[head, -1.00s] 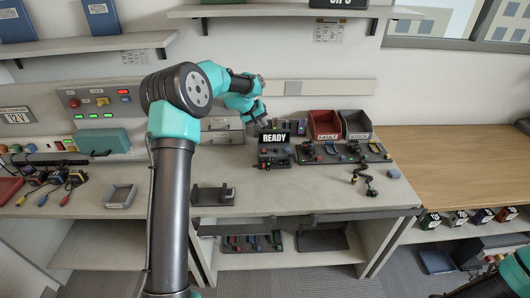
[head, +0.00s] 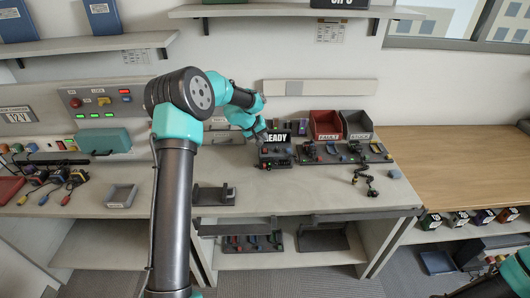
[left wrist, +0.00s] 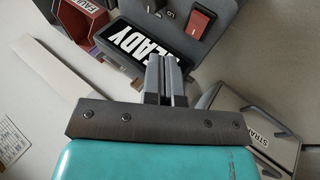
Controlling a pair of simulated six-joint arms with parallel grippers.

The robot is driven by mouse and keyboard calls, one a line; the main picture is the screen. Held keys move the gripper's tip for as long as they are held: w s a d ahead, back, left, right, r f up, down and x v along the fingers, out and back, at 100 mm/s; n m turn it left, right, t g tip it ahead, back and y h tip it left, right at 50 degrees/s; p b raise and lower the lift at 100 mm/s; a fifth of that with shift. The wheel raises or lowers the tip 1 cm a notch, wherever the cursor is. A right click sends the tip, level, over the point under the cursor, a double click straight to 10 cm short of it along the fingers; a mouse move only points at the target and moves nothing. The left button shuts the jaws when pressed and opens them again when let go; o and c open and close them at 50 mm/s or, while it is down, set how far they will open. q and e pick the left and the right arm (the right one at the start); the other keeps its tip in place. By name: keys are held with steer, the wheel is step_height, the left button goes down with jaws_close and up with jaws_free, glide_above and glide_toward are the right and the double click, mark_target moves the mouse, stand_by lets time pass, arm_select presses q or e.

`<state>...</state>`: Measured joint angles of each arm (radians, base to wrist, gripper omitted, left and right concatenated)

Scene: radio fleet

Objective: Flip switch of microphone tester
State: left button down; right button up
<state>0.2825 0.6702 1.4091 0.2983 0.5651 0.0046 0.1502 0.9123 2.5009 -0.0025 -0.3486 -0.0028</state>
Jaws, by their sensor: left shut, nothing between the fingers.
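The microphone tester (head: 277,152) is a dark box on the bench with a lit READY sign (head: 281,138) on its back. In the left wrist view the READY sign (left wrist: 148,42) is partly covered by my fingers, and a red rocker switch (left wrist: 199,22) shows on the tester's grey top. My left gripper (head: 264,138) is at the sign's left end in the head view. In the left wrist view my left gripper (left wrist: 158,62) is shut and empty, beside the switch and not over it. I cannot tell whether the fingertips touch the sign. My right gripper is out of view.
A red bin (head: 325,124) and a grey bin (head: 356,124) stand behind a panel of several radios (head: 345,152), right of the tester. A coiled cord (head: 366,180) lies in front. A grey cradle (head: 213,195) stands to the left. The bench front is mostly clear.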

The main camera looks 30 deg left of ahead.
arm_select(q)
steer(key=shift+s+d+f, duration=0.1)
steer(key=shift+s+f, duration=0.05)
steer(key=shift+f, duration=0.55)
steer(key=shift+s+d+f, duration=0.1)
steer(key=shift+s+f, duration=0.05)
steer(key=shift+f, duration=0.5)
stand_by(1.1)
steer(key=shift+s+f, duration=0.1)
steer(key=shift+f, duration=0.3)
steer(key=shift+s+d+f, duration=0.1)
steer(key=shift+f, duration=0.15)
stand_by(0.6)
steer(key=shift+r, duration=0.1)
steer(key=shift+w+r, duration=0.2)
steer(key=shift+r, duration=0.4)
steer(key=shift+w+a+r, duration=0.15)
steer(key=shift+w+r, duration=0.05)
steer(key=shift+r, duration=0.6)
steer(key=shift+w+a+r, duration=0.15)
steer(key=shift+r, duration=0.65)
steer(key=shift+w+a+r, duration=0.15)
steer(key=shift+w+r, duration=0.05)
steer(key=shift+r, duration=0.6)
